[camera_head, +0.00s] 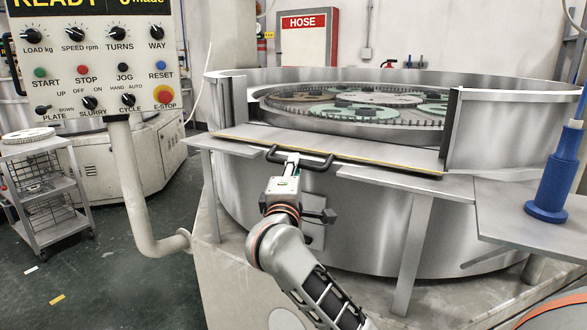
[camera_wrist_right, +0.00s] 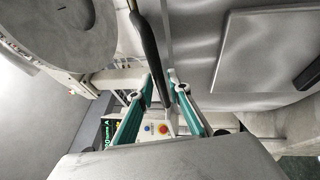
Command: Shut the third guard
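The guard (camera_head: 330,148) is a flat metal panel with a yellow-edged front, lying lowered and nearly level in the opening of the round machine's wall. A black bar handle (camera_head: 322,161) sits along its front edge. My right gripper (camera_head: 291,161) is at this handle, reaching up from the lower right. My left gripper is not in view.
Two dark-edged posts (camera_head: 450,118) flank the opening, with toothed-rim discs (camera_head: 370,110) behind. A control panel (camera_head: 95,58) on a pipe stands at left. A blue tool (camera_head: 555,175) stands on a shelf at right. A trolley (camera_head: 45,180) stands farther left.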

